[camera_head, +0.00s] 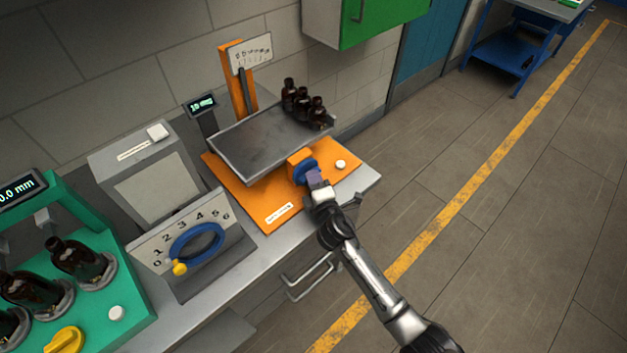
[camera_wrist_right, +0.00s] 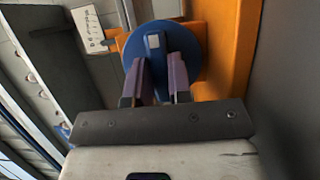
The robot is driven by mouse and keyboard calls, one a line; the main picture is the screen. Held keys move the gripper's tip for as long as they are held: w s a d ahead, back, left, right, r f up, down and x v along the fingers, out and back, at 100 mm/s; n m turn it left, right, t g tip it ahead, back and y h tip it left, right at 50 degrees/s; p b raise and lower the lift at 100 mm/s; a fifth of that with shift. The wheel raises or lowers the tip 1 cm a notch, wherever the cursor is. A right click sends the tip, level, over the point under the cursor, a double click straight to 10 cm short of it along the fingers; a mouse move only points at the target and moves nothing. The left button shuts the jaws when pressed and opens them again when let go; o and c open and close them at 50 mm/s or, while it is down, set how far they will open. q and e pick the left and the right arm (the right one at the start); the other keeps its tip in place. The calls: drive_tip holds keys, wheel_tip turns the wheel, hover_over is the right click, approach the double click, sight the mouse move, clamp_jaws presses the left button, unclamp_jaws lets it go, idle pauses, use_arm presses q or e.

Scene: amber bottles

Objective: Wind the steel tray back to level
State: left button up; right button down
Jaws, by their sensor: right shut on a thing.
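The steel tray (camera_head: 262,135) sits above an orange base plate (camera_head: 240,185), in front of an orange post with a white scale card (camera_head: 251,54). It looks tilted, but I cannot tell by how much. Several amber bottles (camera_head: 303,102) stand close together at its right end. A blue round knob (camera_head: 303,170) sits on an orange block at the base's front right. My right gripper (camera_head: 314,179) is shut on this knob. In the right wrist view, the two purple fingers (camera_wrist_right: 158,78) press against the blue knob (camera_wrist_right: 190,45). My left gripper is not in view.
A small display (camera_head: 202,105) beside the tray seems to read 10 mm. A white button (camera_head: 341,164) is right of the knob. Left are a grey dial box with a blue ring (camera_head: 196,243) and a green stand (camera_head: 130,290) holding bottles.

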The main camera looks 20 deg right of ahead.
drive_tip(key=c, duration=1.2)
unclamp_jaws()
drive_tip(key=shift+o, duration=0.8)
drive_tip(key=s+p, duration=0.1)
drive_tip(key=s, duration=1.2)
drive_tip(key=shift+s+a, duration=0.15)
drive_tip(key=shift+s, duration=0.25)
